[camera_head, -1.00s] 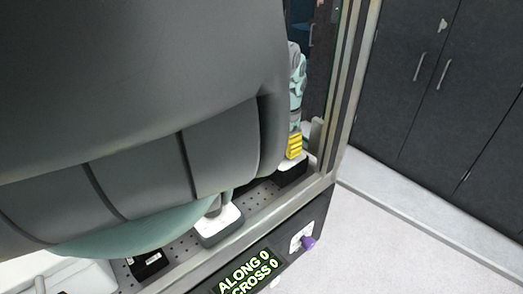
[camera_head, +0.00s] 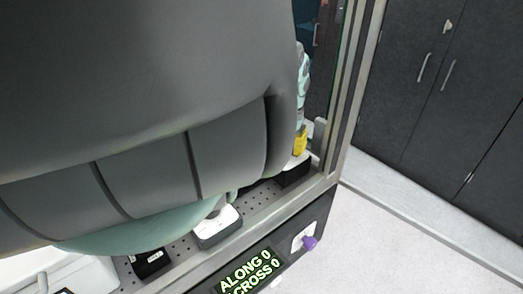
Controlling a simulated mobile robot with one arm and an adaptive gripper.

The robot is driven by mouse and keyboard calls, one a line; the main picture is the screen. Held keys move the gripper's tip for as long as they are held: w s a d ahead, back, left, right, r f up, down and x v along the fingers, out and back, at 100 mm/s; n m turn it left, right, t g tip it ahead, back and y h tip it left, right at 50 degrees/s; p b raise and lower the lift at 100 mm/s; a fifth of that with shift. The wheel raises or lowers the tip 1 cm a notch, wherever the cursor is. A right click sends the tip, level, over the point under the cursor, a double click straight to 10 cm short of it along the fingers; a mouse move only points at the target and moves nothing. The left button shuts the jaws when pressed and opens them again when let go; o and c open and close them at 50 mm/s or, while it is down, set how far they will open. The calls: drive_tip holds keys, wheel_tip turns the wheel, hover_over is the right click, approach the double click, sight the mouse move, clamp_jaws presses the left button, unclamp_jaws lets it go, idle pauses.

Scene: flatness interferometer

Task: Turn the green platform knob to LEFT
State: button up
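The green platform knob cannot be made out in this view. My large grey arm link covers the left and middle of the picture and hides much of the bench behind it. Past its right edge shows a teal and white jointed part with a yellow tip, which looks like my gripper (camera_head: 301,138). It is just above a small black block with a white top (camera_head: 295,168) at the bench's right end. Its fingers are partly hidden, so I cannot tell whether they are open or shut, or whether they touch anything.
A display (camera_head: 248,272) on the bench front reads ALONG 0, CROSS 0. A purple knob (camera_head: 310,242) sits right of it. A white-topped block (camera_head: 218,226) and a black block (camera_head: 151,262) stand on the perforated plate. A metal frame post (camera_head: 352,90) rises at right, before dark cabinets (camera_head: 430,90).

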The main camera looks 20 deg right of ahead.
sight(286, 144)
drive_tip(key=o, duration=1.2)
drive_tip(key=shift+w+a+r, duration=0.1)
drive_tip(key=shift+r, duration=5.9)
